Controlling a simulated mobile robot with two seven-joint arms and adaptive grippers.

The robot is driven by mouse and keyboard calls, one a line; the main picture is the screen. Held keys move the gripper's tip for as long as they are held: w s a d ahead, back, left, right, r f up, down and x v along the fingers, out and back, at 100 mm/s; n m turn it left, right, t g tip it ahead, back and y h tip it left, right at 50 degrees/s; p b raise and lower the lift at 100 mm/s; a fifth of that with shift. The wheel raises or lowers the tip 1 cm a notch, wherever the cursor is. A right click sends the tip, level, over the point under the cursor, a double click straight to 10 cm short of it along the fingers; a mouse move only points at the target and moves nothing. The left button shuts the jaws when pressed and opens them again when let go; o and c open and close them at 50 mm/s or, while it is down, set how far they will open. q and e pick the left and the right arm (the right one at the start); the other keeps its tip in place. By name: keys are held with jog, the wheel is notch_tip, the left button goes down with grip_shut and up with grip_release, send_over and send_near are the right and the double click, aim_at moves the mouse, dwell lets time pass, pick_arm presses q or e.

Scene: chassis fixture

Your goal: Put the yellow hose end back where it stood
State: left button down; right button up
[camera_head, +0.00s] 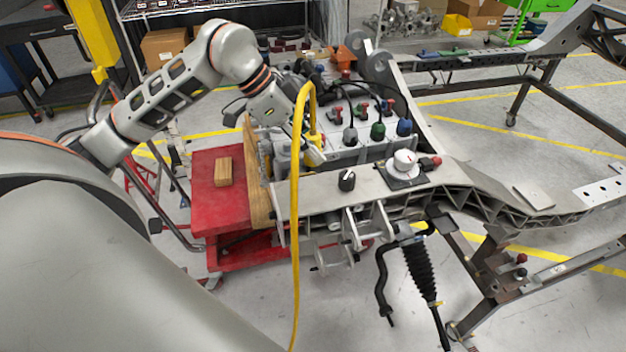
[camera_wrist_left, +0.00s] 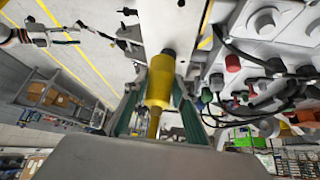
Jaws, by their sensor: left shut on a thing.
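The yellow hose end (camera_wrist_left: 160,82) sits between the two fingers of my left gripper (camera_wrist_left: 152,118) in the left wrist view, with a dark metal collar at its far tip. In the head view the yellow hose (camera_head: 295,220) rises from the bottom edge, loops over and comes down to my left gripper (camera_head: 312,150), which is shut on it. They are above the left end of the grey chassis beam (camera_head: 320,191). I cannot tell whether the hose tip touches the surface beneath it. My right gripper is not in view.
Right of the gripper, a grey block holds black (camera_head: 350,136), green (camera_head: 378,131) and blue (camera_head: 404,127) plugs with cables. A white dial (camera_head: 405,160) and a black knob (camera_head: 347,181) stand on the beam. A red cart (camera_head: 215,205) carries a wooden block (camera_head: 223,171).

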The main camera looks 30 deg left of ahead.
pick_arm(q)
notch_tip(320, 180, down, 10)
jog(key=shift+r, duration=0.1)
dwell(0.4)
jog(key=c, duration=1.6)
grip_release()
jog(key=shift+c, duration=0.2)
jog(key=b+v, duration=0.1)
jog(key=v, duration=1.1)
jog(key=shift+d, duration=0.1)
